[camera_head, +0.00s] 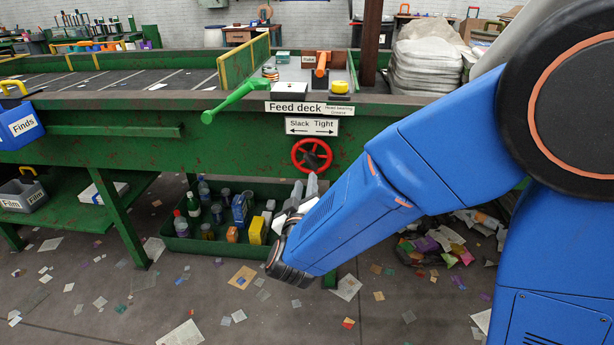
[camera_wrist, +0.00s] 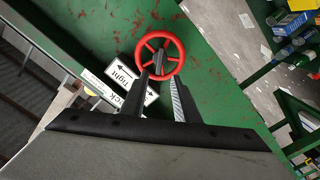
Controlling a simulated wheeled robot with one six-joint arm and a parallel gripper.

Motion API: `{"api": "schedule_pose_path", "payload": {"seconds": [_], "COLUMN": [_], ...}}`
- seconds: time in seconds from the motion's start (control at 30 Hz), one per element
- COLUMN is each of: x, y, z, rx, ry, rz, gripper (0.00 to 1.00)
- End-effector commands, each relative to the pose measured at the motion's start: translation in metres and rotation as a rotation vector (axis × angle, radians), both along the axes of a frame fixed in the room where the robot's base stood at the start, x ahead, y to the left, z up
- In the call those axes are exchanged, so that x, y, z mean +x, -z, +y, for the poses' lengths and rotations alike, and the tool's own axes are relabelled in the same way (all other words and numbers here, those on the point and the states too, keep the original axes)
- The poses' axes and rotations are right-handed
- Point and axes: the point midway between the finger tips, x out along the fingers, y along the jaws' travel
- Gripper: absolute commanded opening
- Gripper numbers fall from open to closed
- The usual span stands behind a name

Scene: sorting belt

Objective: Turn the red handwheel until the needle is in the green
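The red handwheel (camera_head: 312,147) is mounted on the green side panel of the belt frame, under a "Slack / Tight" sign (camera_head: 312,126) with a double arrow. In the wrist view the wheel (camera_wrist: 178,47) shows spokes and a dark hub, just beyond my fingertips. My gripper (camera_head: 306,188) is below the wheel in the head view. In the wrist view my gripper (camera_wrist: 160,80) has its two fingers apart, with nothing seen held between them. Its tips overlap the wheel's lower rim in the picture; I cannot tell whether they touch. I make out no needle or green zone.
A green lever (camera_head: 236,100) sticks out left of the "Feed deck" sign (camera_head: 294,107). A green tray (camera_head: 172,240) with bottles and boxes stands under the belt, below the wheel. Litter lies on the floor.

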Motion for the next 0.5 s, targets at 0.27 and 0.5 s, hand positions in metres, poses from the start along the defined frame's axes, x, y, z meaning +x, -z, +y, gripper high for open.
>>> {"api": "schedule_pose_path", "payload": {"seconds": [0.27,0.5], "x": [-0.043,-0.062], "y": [0.0,0.0], "z": [0.002,0.002], "rx": [0.001,0.0], "ry": [-0.002,-0.001], "rz": [0.0,0.001], "gripper": [0.28,0.28]}}
